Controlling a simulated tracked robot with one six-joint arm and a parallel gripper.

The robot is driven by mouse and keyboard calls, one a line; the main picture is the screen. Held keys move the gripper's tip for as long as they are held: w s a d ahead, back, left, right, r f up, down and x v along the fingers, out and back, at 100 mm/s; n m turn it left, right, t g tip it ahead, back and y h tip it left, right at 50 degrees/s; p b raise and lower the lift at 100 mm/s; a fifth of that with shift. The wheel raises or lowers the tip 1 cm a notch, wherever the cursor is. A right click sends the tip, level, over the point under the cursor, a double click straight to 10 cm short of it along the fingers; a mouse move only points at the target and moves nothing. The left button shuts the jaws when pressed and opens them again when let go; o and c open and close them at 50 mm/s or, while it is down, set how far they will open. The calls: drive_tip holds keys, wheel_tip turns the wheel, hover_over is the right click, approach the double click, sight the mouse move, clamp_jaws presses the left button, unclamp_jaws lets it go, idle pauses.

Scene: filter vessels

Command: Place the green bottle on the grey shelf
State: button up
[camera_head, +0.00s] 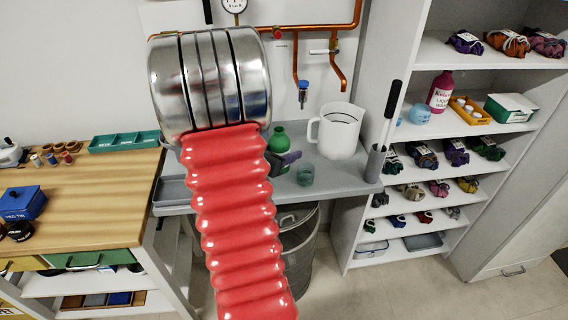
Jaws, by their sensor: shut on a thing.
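The green bottle (279,141) is upright in the middle of the view, over the grey shelf (338,182) below the copper pipes. My gripper (284,161) shows as dark jaws around the bottle's lower body and is shut on it. My red ribbed arm hides the left side of the jaws and part of the shelf. I cannot tell whether the bottle's base touches the shelf, because the jaws cover it.
On the shelf, right of the bottle, are a small teal cup (305,175), a white jug (338,131) and a grey holder (375,162) with a dark-handled tool. A wooden bench (95,195) stands left. A white rack (455,130) of yarn-like bundles stands right. A metal bin (300,265) is underneath.

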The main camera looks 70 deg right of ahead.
drive_tip(key=shift+f, duration=2.05)
drive_tip(key=o, duration=1)
drive_tip(key=shift+f, duration=0.1)
drive_tip(key=v, duration=1.2)
drive_tip(key=shift+a, duration=0.1)
